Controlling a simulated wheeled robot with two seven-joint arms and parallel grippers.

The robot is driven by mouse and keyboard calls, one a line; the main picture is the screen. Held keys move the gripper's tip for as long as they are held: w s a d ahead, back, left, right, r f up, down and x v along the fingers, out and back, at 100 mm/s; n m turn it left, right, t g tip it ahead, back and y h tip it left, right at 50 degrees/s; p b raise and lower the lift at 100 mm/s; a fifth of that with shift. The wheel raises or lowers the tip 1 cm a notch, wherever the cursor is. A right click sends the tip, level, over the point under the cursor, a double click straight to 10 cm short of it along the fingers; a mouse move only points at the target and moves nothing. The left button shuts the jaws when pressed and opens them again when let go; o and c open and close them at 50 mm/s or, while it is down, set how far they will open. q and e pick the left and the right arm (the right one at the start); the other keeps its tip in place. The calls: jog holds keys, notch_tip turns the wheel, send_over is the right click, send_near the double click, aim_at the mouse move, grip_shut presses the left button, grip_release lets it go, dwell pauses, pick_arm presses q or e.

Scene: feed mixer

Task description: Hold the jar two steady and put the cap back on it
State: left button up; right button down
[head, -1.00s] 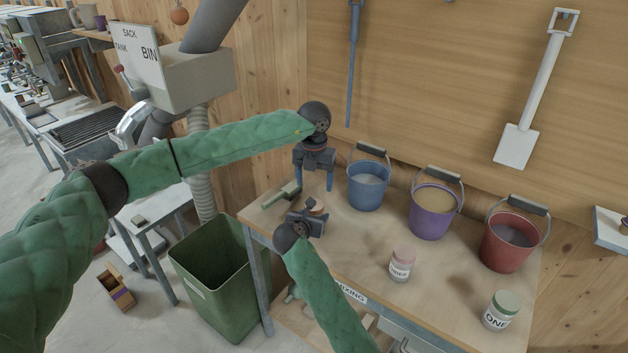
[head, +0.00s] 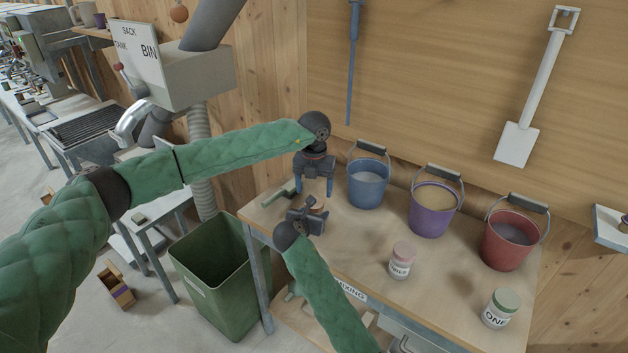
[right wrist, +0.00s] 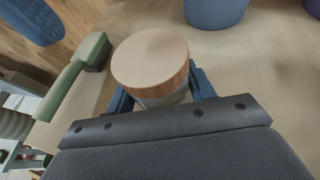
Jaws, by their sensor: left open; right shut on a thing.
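My right gripper (head: 316,212) is shut around a small pale jar (right wrist: 163,98) at the table's left end. In the right wrist view, a round cap (right wrist: 150,58) with a tan top and orange-brown side sits on the jar's mouth. Whether it is fully seated I cannot tell. The jar's label is hidden, so its number does not show. My left gripper (head: 316,190) is open and empty, pointing down behind and above the jar, apart from the cap.
A green-handled tool (head: 281,193) lies left of the jar. Blue (head: 367,190), purple (head: 431,215) and red (head: 508,247) buckets line the table's back. Jar three (head: 401,262) and jar one (head: 501,309) stand to the right. A green bin (head: 218,275) stands below the table's left edge.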

pick_arm(q)
jog(key=shift+f, duration=2.4)
jog(key=c, duration=1)
jog(key=m, duration=1)
jog(key=shift+a, duration=0.1)
jog(key=o, duration=1.1)
jog(key=shift+c, duration=0.2)
